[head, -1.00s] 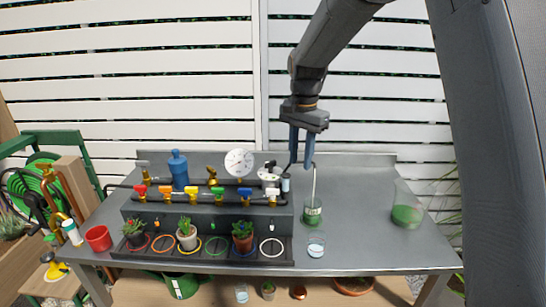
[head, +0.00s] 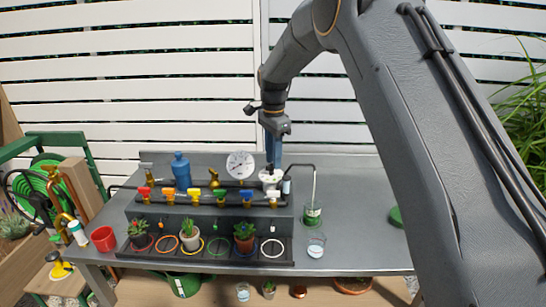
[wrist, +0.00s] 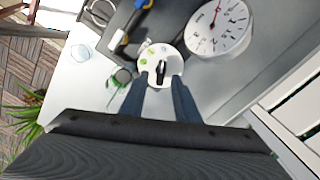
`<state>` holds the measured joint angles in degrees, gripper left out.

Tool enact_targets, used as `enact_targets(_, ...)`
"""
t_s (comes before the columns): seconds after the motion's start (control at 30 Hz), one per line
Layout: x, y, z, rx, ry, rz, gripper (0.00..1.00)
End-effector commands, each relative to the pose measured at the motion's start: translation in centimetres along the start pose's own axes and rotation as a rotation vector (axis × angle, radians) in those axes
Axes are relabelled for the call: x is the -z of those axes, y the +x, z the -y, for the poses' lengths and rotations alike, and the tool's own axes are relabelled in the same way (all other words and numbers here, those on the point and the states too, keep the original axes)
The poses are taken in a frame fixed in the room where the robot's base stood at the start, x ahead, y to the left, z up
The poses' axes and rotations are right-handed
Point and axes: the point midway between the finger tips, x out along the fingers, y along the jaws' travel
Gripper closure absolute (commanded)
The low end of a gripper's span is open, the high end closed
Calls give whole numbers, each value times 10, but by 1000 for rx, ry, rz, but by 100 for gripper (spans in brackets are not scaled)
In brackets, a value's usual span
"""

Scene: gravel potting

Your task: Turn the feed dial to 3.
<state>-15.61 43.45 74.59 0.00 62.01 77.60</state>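The feed dial (head: 268,180) is a small white round plate with a black pointer knob at the right end of the dark manifold. In the wrist view the dial (wrist: 152,54) shows coloured marks around its black knob (wrist: 161,72); its numbers are too small to read. My gripper (head: 273,162) points down over the dial. In the wrist view its two blue-grey fingertips (wrist: 159,80) are apart, one on each side of the knob. I cannot tell whether they touch it or hang just above it.
A white pressure gauge (head: 240,165) stands close left of the dial. Potted plants stand in front.

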Motion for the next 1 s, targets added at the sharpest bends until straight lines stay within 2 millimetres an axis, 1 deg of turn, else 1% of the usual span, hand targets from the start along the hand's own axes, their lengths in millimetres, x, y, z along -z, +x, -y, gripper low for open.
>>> enact_targets(0.13, 0, 8, 0, 1, 0, 0, 71)
enact_targets(0.37, 0, 10, 0, 1, 0, 0, 71)
enact_targets(0.4, 0, 10, 0, 1, 0, 0, 73)
enact_targets(0.57, 0, 9, 0, 1, 0, 0, 100)
enact_targets(0.83, 0, 9, 0, 1, -11, 0, 100)
enact_targets(1.0, 0, 9, 1, 1, -59, 0, 100)
